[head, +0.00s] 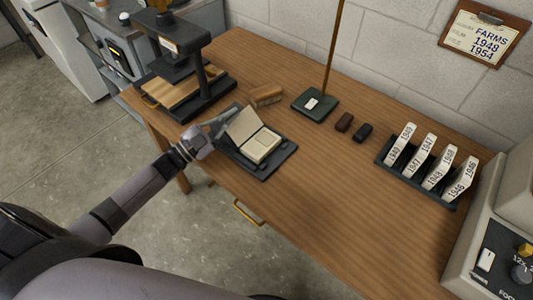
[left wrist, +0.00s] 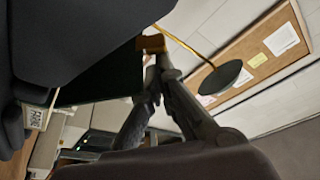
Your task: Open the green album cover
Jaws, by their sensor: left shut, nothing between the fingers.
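The album (head: 259,146) lies on a dark tray (head: 273,165) on the wooden table, with its pale page block exposed. Its cover (head: 243,124) stands raised and tilted at the left side of the pages, pale inner face showing. My left gripper (head: 226,118) is shut and empty, just behind and left of the raised cover. In the left wrist view its fingertips (left wrist: 155,66) are together beside a dark green surface (left wrist: 102,78), which looks like the cover's outside. I cannot tell whether they touch. My right gripper is not in view.
A dark press (head: 188,75) stands to the left. A brush (head: 266,95) and a lamp-like stand (head: 315,104) are behind the album. The table front right is clear.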

